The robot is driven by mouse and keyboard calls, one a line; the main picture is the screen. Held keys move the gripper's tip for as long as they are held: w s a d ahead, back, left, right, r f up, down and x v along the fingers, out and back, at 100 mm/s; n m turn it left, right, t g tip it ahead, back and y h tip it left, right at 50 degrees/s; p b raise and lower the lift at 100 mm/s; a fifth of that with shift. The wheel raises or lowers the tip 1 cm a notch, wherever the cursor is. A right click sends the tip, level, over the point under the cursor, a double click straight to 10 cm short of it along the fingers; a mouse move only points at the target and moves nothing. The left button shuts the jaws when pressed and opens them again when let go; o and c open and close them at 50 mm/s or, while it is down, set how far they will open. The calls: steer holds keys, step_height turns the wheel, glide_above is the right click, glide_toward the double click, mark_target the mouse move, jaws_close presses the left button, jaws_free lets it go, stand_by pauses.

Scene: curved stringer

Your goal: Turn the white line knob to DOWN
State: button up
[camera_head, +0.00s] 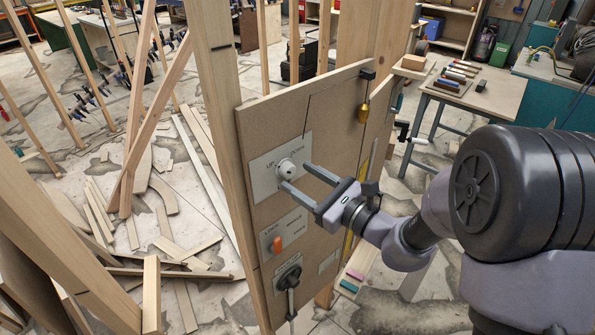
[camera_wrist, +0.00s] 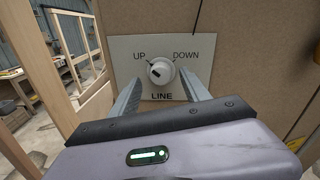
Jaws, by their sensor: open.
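The white line knob (camera_head: 287,169) sits on a pale plate on the upright brown panel. The wrist view shows the knob (camera_wrist: 162,70) face on, with UP printed to its upper left, DOWN to its upper right and LINE below. A dark mark on the knob lies left of its middle, on the UP side. My gripper (camera_head: 296,177) is open, its two grey fingers pointing at the panel. In the wrist view the fingers (camera_wrist: 161,76) stand either side of the knob, with a gap visible on each side. I cannot tell whether the tips reach around it.
Below the knob are an orange switch (camera_head: 277,244) and a black rotary handle (camera_head: 289,278). A brass weight (camera_head: 364,113) hangs at the panel's upper right. A wooden post (camera_head: 222,110) stands at the panel's left edge. A workbench (camera_head: 495,90) stands behind on the right.

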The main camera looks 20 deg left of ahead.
steer(key=shift+x, duration=1.05)
jaws_close()
